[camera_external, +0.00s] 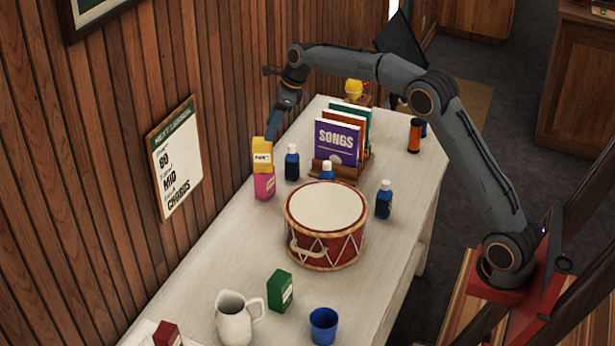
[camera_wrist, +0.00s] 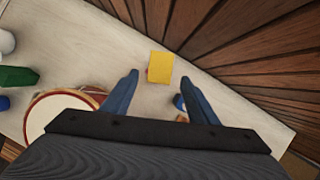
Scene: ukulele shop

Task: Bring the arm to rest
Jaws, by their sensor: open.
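My gripper (camera_external: 275,133) is at the wall side of the white table, with its fingers pointing down just above a yellow box (camera_external: 262,155). The yellow box sits on top of a pink box (camera_external: 264,184). In the wrist view my gripper (camera_wrist: 158,82) is open, and its two blue fingers are spread wide. The yellow box (camera_wrist: 160,67) shows beyond the fingertips, between their lines and apart from them. Nothing is held. My arm reaches across above the table from the right.
A red drum (camera_external: 326,224), blue bottles (camera_external: 292,163) and a songbook rack (camera_external: 341,166) stand on the table (camera_external: 232,257). A white pitcher (camera_external: 234,320), a green box (camera_external: 280,291) and a blue cup (camera_external: 323,326) are near the front. The wooden wall (camera_external: 110,150) is close on the left.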

